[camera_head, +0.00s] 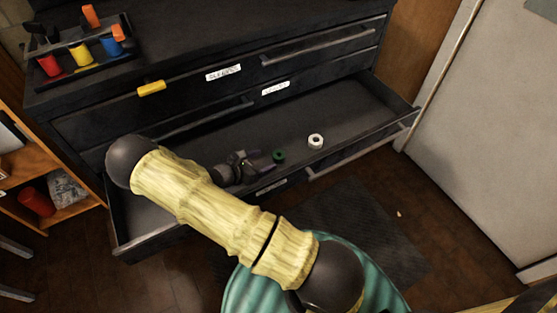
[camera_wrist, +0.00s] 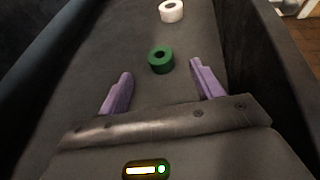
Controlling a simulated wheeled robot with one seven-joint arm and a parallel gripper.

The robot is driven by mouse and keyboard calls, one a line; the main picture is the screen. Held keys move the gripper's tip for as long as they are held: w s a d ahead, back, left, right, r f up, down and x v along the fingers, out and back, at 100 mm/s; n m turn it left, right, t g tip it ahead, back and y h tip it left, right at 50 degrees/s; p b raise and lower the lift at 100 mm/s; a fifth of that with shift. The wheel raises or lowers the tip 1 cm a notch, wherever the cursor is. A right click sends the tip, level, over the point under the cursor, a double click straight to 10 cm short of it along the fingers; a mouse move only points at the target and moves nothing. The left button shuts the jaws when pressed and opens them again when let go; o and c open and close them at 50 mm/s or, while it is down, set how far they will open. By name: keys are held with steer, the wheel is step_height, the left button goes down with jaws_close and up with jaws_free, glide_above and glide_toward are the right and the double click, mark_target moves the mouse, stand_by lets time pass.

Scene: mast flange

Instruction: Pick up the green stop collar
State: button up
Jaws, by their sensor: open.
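The green stop collar (camera_wrist: 160,60) is a short ring with a hole through it, lying on the drawer floor. In the wrist view it is beyond my fingertips, roughly centred between them. In the head view the green stop collar (camera_head: 278,155) sits in the open drawer, just right of my gripper (camera_head: 260,162). My gripper (camera_wrist: 161,70) has two purple fingers spread wide, with nothing between them. The gripper is low over the drawer; my arm covers part of the drawer in the head view.
A white ring (camera_head: 316,141) lies farther right in the open drawer (camera_head: 215,142); it also shows in the wrist view (camera_wrist: 171,11). The drawer walls stand close on both sides. A tray of coloured tools (camera_head: 85,60) sits on the cabinet top.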

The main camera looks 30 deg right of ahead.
mark_target(274, 158)
steer(key=shift+d, duration=0.1)
steer(key=shift+x, duration=1.15)
steer(key=d+f+b, duration=0.1)
steer(key=w+d+f+b, duration=0.1)
steer(key=d+f, duration=0.1)
steer(key=shift+d, duration=0.25)
steer(key=shift+w+d, duration=0.2)
steer(key=shift+d, duration=0.1)
